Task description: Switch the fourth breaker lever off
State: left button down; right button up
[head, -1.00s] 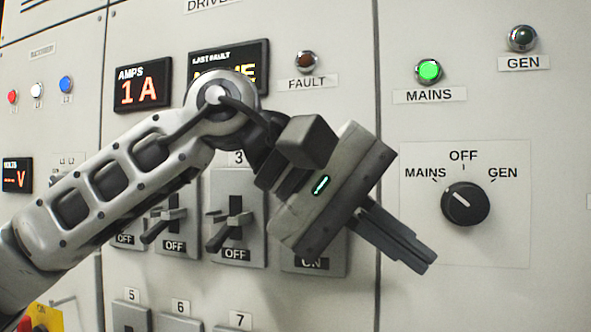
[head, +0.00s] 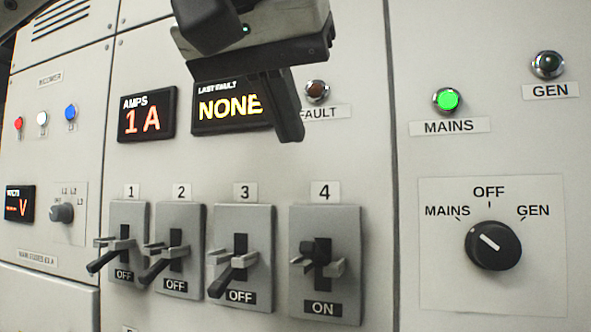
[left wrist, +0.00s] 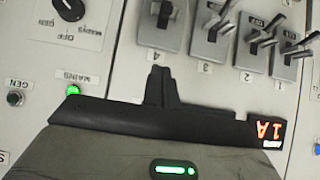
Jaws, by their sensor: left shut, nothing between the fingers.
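The fourth breaker (head: 340,222) is a grey plate under the label 4, with a window reading ON. Its dark lever (head: 316,252) stands higher than the levers of its neighbours and points out toward me. Breakers 1, 2 and 3 (head: 258,222) read OFF, with their levers tilted down. My left gripper (head: 289,138) is shut and empty, fingers pointing down, above breakers 3 and 4 and apart from them. In the left wrist view its shut fingers (left wrist: 158,72) point toward the fourth breaker (left wrist: 148,28), which appears upside down. My right gripper is not in view.
A rotary MAINS/OFF/GEN switch (head: 494,246) is to the right, below a lit green MAINS lamp (head: 446,100). The AMPS display (head: 147,114) and the LAST FAULT display (head: 222,107) are above the breakers. The space in front of the breakers is clear.

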pick_arm(q)
send_over(305, 254)
jog(key=w, duration=0.1)
jog(key=f, duration=0.5)
jog(key=shift+d+f, duration=0.2)
jog(key=f, duration=0.3)
jog(key=shift+s+a+f, duration=0.1)
jog(key=shift+s, duration=0.2)
jog(key=shift+s+a+f, duration=0.1)
jog(key=shift+s+f, duration=0.1)
jog(key=shift+f, duration=0.2)
jog(key=shift+f, duration=0.1)
